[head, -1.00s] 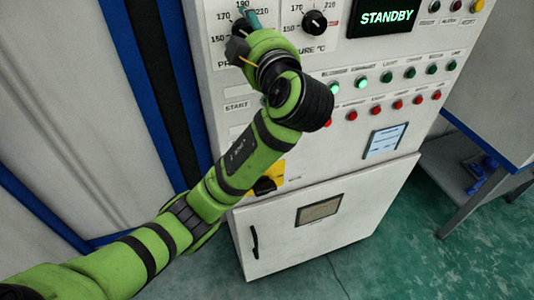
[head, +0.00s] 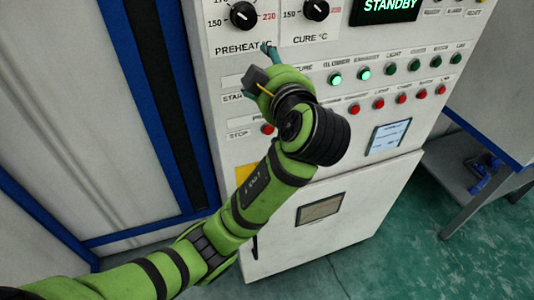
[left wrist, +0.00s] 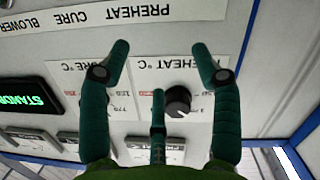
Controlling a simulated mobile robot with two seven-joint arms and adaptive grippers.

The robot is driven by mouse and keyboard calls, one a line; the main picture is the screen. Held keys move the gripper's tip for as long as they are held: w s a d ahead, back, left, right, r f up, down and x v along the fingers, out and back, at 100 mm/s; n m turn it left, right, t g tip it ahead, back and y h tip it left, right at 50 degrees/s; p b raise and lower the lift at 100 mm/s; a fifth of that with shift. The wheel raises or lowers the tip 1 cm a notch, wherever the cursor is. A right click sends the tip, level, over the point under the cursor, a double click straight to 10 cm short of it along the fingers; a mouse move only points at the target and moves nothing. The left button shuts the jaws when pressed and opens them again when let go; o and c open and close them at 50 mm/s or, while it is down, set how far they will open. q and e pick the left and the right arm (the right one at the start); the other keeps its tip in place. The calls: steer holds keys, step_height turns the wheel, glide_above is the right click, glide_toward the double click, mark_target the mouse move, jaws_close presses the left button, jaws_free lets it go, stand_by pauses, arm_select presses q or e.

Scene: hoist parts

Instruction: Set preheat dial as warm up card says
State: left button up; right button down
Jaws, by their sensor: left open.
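The preheat dial (head: 243,14) is a black round knob at the top left of the white panel, with its scale partly cut off. In the left wrist view the panel is upside down, and the preheat dial (left wrist: 178,101) shows between the fingers. Its exact setting is too small to tell. My left gripper (head: 259,70) is open and empty, just below the dial and apart from it; its teal fingers (left wrist: 160,55) spread wide in the wrist view. A white-and-blue card or screen (head: 388,137) sits lower on the panel, its text unreadable. My right gripper is not in view.
The similar cure dial (head: 316,9) is close on the right. A green STANDBY display (head: 390,8), rows of green and red buttons, and a red stop button (head: 267,129) share the panel.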

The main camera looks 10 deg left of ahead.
arm_select(q)
step_height(320, 180, down, 22)
steer(key=w+m+g+h, duration=0.1)
steer(key=m+g+h, duration=0.2)
steer(key=m, duration=0.3)
steer(key=shift+b, duration=0.4)
steer(key=shift+a, duration=0.1)
